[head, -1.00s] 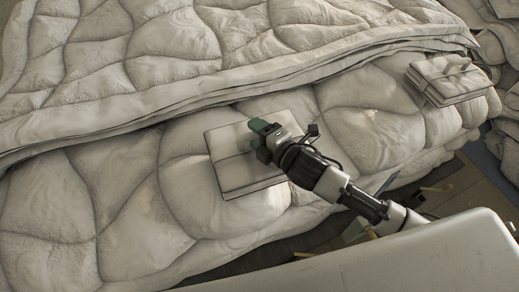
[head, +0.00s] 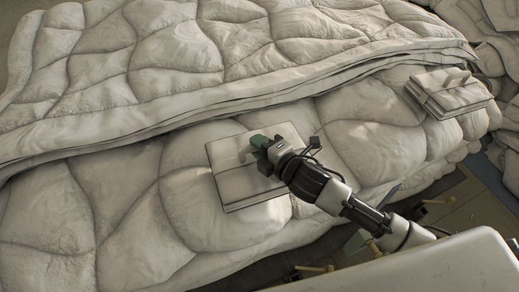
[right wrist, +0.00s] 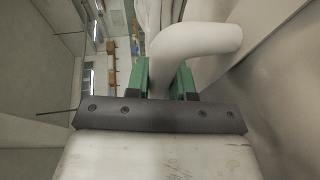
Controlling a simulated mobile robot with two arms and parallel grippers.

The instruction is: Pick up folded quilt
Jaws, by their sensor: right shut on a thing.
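A pale folded quilt (head: 235,183) lies flat as a squarish stack on the puffy duvet near the middle of the head view. My right gripper (head: 262,152), with green fingers, is at its upper right part, and the gripper and wrist hide that part. In the right wrist view the green fingers (right wrist: 160,80) are shut on a pale, rounded fold (right wrist: 195,42) of the quilt. I cannot tell from the head view whether the quilt is lifted off the duvet. My left gripper is not in view.
A second folded quilt (head: 449,90) lies at the upper right on the duvet. A large puffy duvet (head: 125,195) covers most of the view, with a thick layered edge crossing behind the folded quilt. The floor (head: 450,205) shows at the lower right.

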